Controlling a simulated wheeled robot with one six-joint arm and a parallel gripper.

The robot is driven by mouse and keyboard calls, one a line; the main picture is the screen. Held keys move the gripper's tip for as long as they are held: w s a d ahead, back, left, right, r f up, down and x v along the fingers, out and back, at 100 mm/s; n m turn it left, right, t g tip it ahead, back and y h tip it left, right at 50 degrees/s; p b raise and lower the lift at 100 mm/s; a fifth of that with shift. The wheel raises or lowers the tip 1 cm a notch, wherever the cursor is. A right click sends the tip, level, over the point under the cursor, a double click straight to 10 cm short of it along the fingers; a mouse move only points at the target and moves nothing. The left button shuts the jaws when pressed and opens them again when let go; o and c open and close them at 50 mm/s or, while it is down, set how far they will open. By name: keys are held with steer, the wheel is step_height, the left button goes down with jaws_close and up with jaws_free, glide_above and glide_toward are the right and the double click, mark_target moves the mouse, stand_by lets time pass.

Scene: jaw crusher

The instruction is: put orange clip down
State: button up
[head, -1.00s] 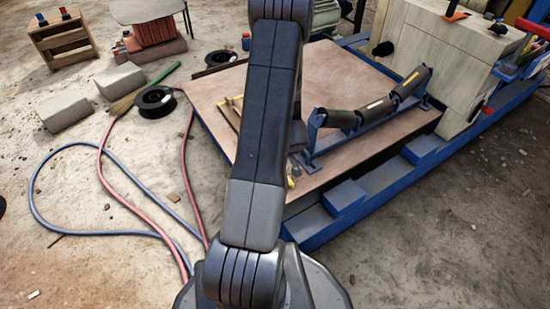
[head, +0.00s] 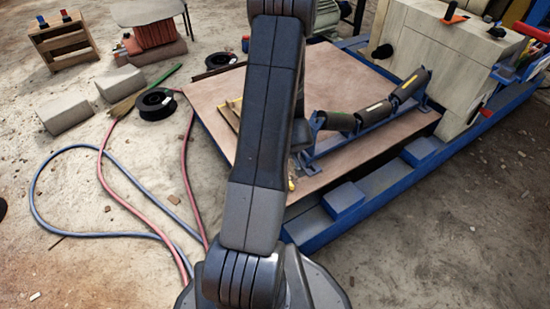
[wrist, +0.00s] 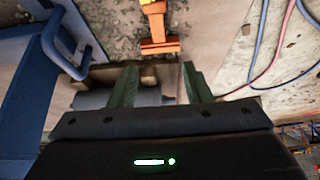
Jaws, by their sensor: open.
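In the wrist view an orange clip (wrist: 155,28) shows at the top, beyond my fingertips and apart from them. Its upper end is cut off by the picture edge. My gripper (wrist: 159,76) is open, with its two green fingers spread and no orange clip between them. A brown block-like piece and a grey surface show behind and between the fingers. In the head view my own arm hides the gripper, and I cannot make out this clip there.
A plywood board (head: 225,92) lies on a blue frame (head: 345,200). A roller bracket (head: 365,120) stands on it. A pale machine body (head: 430,55) is at the right. Red and blue hoses (head: 75,233) lie on the ground at left. Bare ground is free at front right.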

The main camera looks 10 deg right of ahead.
steer(key=p+v, duration=0.2)
steer(key=v, duration=0.6)
steer(key=shift+s+r, duration=0.2)
steer(key=shift+r, duration=0.15)
